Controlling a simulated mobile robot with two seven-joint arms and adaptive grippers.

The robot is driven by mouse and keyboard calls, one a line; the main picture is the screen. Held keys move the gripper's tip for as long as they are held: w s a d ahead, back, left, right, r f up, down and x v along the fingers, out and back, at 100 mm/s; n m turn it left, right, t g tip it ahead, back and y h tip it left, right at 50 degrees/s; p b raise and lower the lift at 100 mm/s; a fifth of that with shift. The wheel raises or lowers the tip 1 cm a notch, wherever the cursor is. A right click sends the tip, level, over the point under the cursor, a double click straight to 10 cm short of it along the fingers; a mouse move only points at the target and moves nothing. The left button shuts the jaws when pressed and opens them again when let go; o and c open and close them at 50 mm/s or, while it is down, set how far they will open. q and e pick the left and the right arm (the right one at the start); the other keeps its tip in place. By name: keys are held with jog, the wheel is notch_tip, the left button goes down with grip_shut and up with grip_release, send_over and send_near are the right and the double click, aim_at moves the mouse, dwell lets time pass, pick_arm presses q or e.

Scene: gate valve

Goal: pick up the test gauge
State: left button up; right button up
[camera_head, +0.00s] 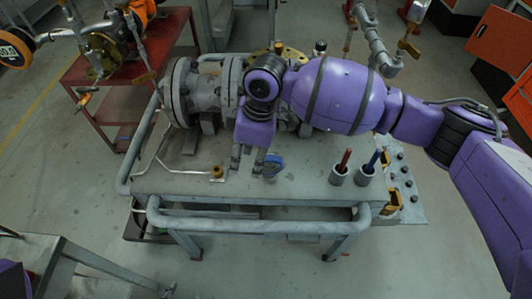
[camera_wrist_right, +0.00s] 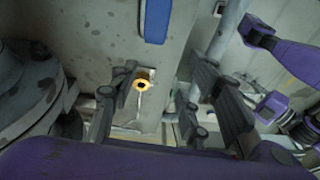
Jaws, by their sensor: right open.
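A small blue-cased item (camera_head: 272,165), which looks like the test gauge, stands on the grey bench top (camera_head: 300,185) near the front middle. Its face cannot be read. A blue body also shows at the top of the right wrist view (camera_wrist_right: 155,20), beyond the fingertips. My right gripper (camera_head: 252,160) points down over the bench, just left of the blue item, with its fingers apart. In the wrist view my right gripper (camera_wrist_right: 163,70) is open, with nothing held between the fingers. I cannot tell whether a finger touches the blue item. My left gripper does not show clearly.
A brass fitting (camera_head: 217,172) on a thin tube lies left of the gripper. The flanged valve (camera_head: 185,92) stands behind. Cups with a red-handled tool (camera_head: 341,170) and a blue-handled tool (camera_head: 368,168) stand right.

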aim_at(270, 165)
jog(key=d, duration=0.1)
jog(key=w+d+r+h, duration=0.1)
jog(key=w+d, duration=0.1)
jog(key=shift+r, duration=0.25)
jog(key=d, duration=0.1)
jog(key=h, duration=0.1)
jog(key=d, duration=0.1)
jog(key=shift+d+f+n, duration=0.25)
jog(key=shift+d+n, duration=0.05)
jog(key=shift+n, duration=0.1)
jog(key=f, duration=0.7)
jog(key=shift+s+d, duration=0.1)
jog(key=shift+s, duration=0.1)
jog(key=shift+c, duration=0.2)
jog(key=shift+r, duration=0.1)
grip_shut()
